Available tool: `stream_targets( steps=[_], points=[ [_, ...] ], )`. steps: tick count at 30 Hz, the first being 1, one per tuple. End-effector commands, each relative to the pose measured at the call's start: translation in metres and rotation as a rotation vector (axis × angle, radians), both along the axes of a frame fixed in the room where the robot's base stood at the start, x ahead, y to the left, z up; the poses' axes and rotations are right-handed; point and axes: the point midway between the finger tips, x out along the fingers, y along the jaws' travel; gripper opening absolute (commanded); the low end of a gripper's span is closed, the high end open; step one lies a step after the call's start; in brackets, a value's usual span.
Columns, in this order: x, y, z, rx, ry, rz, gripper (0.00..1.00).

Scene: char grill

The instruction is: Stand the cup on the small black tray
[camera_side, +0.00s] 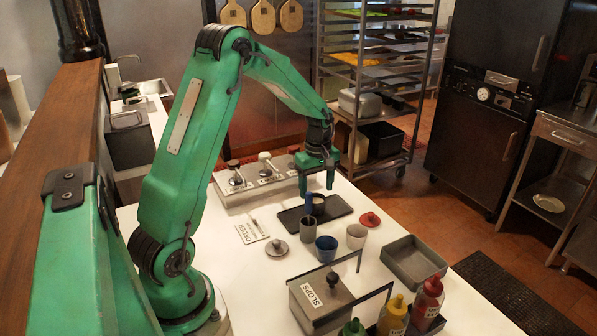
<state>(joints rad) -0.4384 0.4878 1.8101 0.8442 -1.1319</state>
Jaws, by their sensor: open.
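The small black tray (336,207) lies flat on the white table, below my gripper. My gripper (317,188) is open, pointing down above the tray, with nothing seen between its fingers. Several cup-like vessels stand in front of the tray: a dark blue cup (326,251), a cream cup (356,236) and a narrow grey one (307,243). A small blue upright object (309,202) shows just below my gripper; I cannot tell whether it stands on the tray or in the grey vessel. Which cup the task means is not clear.
A grey bin (411,263), a slops box (318,294) with raised dark bars and several sauce bottles (427,302) crowd the front. A condiment unit (262,177) stands behind. An order pad (252,231) lies left.

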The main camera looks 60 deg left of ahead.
Motion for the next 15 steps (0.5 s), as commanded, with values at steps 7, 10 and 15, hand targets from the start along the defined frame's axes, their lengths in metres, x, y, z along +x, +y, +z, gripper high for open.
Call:
stream_targets(
  steps=[7, 10, 15],
  points=[
    [0.001, 0.000, 0.043, 0.002, -0.005, 0.000, 0.65],
    [0.001, 0.000, 0.058, 0.002, -0.004, 0.000, 0.65],
    [0.001, 0.000, 0.078, 0.001, -0.003, 0.000, 0.65]
  ],
)
